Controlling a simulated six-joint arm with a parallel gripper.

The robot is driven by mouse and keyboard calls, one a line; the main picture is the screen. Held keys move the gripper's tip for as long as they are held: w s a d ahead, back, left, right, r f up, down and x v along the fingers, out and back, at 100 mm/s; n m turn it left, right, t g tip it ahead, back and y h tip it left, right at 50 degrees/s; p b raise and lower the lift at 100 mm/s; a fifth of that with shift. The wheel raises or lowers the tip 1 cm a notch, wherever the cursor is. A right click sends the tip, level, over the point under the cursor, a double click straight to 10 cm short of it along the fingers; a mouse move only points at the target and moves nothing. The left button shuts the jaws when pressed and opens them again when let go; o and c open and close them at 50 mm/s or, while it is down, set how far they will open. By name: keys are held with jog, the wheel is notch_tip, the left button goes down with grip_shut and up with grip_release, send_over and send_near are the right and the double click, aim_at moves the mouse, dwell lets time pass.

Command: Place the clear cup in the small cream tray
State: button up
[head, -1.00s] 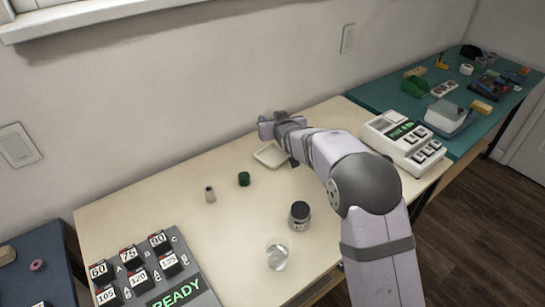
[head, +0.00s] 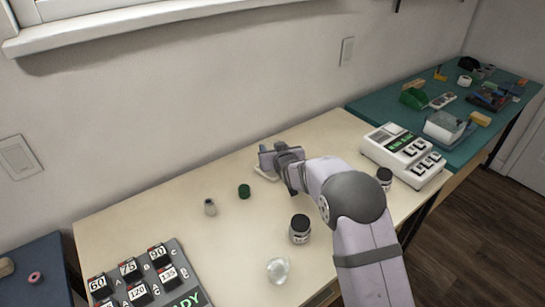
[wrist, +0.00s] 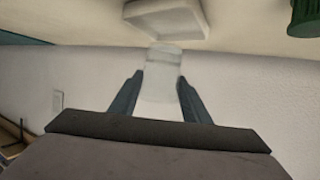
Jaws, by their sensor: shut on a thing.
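My gripper (head: 266,158) is at the back of the pale table, over the small cream tray (head: 262,174), and hides much of the tray. In the wrist view my gripper (wrist: 157,92) is shut on a clear cup (wrist: 163,75), which sits between its two dark fingers. The cream tray (wrist: 168,20) shows at the top of that view, just beyond the cup's far end. I cannot tell whether the cup touches the tray. In the head view the held cup is not clearly visible.
A green cap (head: 244,191) and a small grey cylinder (head: 210,207) stand left of the tray. A dark-lidded jar (head: 300,229) and another clear glass piece (head: 278,270) stand nearer the front. A second jar (head: 384,178) is by the white device (head: 405,150).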

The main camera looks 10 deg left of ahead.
jog(key=shift+f, duration=1.85)
jog(key=shift+f, duration=0.1)
jog(key=o, duration=1.1)
jog(key=shift+c, duration=0.2)
jog(key=v, duration=0.5)
jog(key=shift+s, duration=0.1)
notch_tip(320, 180, up, 7)
jog(key=shift+b, duration=0.4)
